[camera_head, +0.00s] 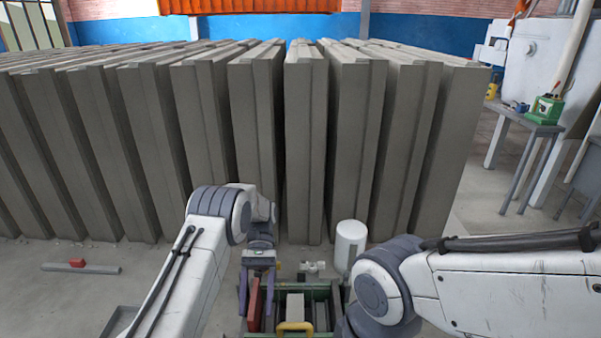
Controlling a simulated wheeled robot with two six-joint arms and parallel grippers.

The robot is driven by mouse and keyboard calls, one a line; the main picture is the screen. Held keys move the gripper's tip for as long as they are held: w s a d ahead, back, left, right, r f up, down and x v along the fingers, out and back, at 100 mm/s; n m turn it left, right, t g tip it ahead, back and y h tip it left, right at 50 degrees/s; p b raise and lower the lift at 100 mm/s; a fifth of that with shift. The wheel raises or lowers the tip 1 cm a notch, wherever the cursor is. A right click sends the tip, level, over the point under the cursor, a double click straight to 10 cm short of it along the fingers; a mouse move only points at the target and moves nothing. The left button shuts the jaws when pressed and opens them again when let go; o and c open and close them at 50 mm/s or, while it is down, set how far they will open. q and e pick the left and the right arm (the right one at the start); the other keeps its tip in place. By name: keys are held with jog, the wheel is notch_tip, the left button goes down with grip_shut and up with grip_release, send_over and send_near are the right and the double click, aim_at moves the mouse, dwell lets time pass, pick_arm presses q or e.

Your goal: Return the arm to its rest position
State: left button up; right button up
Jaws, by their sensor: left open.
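My left arm comes in from the lower left, and its gripper (257,282) points down at the left side of a green toolbox (337,300). The left gripper is open, with its two purple-grey fingers apart. A red item (254,304) shows just below and between the fingers; I cannot tell whether they touch it. My right arm (500,290) comes in from the right and bends down at the bottom; its gripper is out of sight. The toolbox has a yellow handle (295,327) and dark compartments, partly hidden by my right arm.
A row of tall grey concrete panels (305,140) stands close ahead. A white cylinder (350,245) and small white fittings (313,267) are behind the toolbox. A grey bar (80,268) with a red block (77,262) lies on the left floor. A small table (537,124) stands at right.

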pick_arm(q)
jog(key=s+d+r+m+t+y, duration=0.2)
jog(key=s+d+r+m+t, duration=0.2)
jog(key=s+d+r+t, duration=0.55)
jog(key=s+r+m+t+h, duration=0.2)
jog(key=s+m+t, duration=0.1)
jog(key=s, duration=0.8)
jog(key=shift+s+a+r+m+b, duration=0.25)
jog(key=shift+a+r+m+b, duration=0.15)
jog(key=shift+m, duration=0.2)
